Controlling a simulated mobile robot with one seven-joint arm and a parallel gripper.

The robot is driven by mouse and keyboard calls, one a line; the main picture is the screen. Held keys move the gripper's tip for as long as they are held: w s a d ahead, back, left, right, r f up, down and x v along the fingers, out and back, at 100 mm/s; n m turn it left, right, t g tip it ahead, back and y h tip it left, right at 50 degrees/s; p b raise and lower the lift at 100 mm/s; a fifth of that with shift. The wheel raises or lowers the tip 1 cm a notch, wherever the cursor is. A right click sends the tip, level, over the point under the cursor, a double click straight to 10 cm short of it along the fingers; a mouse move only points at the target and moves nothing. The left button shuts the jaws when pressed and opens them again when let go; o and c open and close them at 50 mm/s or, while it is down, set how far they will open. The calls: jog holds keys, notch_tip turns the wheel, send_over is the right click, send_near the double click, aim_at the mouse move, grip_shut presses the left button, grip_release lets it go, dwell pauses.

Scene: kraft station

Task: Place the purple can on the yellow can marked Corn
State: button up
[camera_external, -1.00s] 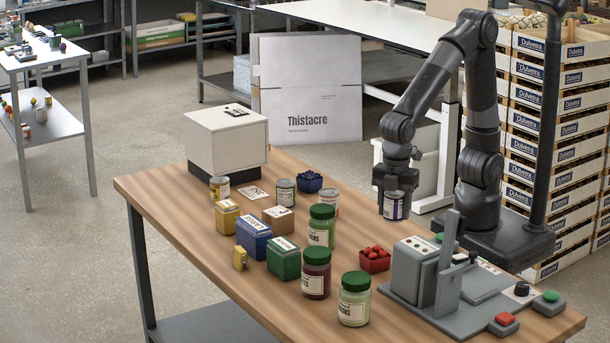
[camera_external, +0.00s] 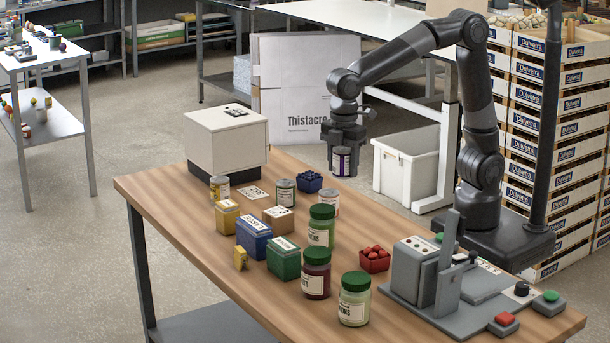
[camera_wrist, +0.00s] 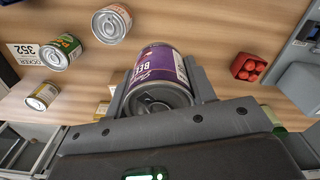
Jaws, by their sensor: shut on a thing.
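My gripper (camera_external: 342,153) is shut on the purple can (camera_external: 341,165), holding it upright in the air at the far edge of the table. In the wrist view the purple can (camera_wrist: 158,82) sits between the two fingers, its metal lid facing the camera. The yellow can (camera_external: 219,191) stands on the table at the far left, by the white box, apart from my gripper. It also shows in the wrist view (camera_wrist: 42,96) at the left; its lettering is too small to read.
Tins, jars (camera_external: 322,228) and a red punnet (camera_external: 374,260) fill the middle. The white box (camera_external: 227,143) rises behind the yellow can.

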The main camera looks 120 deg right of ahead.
jog(key=w+d+r+m, duration=0.2)
jog(key=w+d+r, duration=0.1)
jog(key=w+d, duration=0.4)
jog(key=m, duration=0.7)
send_over(219, 179)
jog(key=f, duration=0.1)
jog(key=shift+f, duration=4.8)
jog(key=shift+f, duration=0.1)
jog(key=o, duration=1.1)
jog(key=shift+c, duration=0.2)
